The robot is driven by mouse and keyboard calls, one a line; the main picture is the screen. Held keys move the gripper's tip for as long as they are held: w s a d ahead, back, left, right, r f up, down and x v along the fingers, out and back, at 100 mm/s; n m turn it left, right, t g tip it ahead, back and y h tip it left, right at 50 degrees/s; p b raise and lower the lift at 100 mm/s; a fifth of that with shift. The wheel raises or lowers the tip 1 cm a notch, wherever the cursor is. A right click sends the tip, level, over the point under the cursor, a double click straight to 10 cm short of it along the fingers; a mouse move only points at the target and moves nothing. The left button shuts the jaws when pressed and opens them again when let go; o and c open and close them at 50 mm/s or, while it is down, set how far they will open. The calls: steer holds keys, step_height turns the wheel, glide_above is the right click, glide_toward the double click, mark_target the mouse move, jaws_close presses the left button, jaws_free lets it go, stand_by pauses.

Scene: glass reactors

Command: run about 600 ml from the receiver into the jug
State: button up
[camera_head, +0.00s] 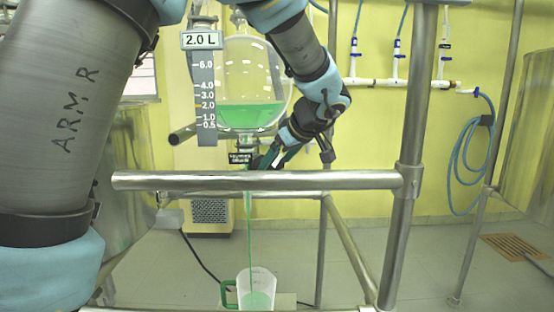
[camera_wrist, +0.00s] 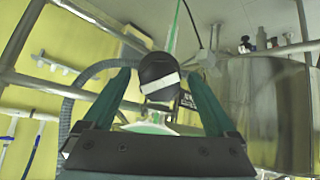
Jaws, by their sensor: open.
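The receiver (camera_head: 252,80) is a round glass vessel holding green liquid, its surface close to the 2.0 mark on the grey scale (camera_head: 206,95). A thin green stream (camera_head: 249,225) runs from its outlet down into the jug (camera_head: 258,280). The jug is clear with a green handle, stands upright below, and has green liquid in its lower part. My gripper (camera_head: 270,158) is beside the outlet under the receiver. In the wrist view its open fingers stand either side of a black valve knob with a white stripe (camera_wrist: 158,75); contact cannot be told.
A steel rail (camera_head: 260,181) crosses in front of the outlet, joined to a steel post (camera_head: 405,160) at right. A pipe with blue-and-white valves (camera_head: 396,83) and a coiled blue hose (camera_head: 462,160) are on the yellow wall. Floor at right is mostly clear.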

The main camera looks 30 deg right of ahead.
steer(key=shift+w+f, duration=0.25)
steer(key=shift+c, duration=0.4)
steer(key=c, duration=1.3)
steer(key=shift+m, duration=0.3)
steer(key=m+y, duration=0.1)
steer(key=m, duration=0.3)
steer(key=m+y, duration=0.1)
steer(key=m, duration=0.3)
steer(key=shift+y+p, duration=0.4)
steer(key=shift+m, duration=0.3)
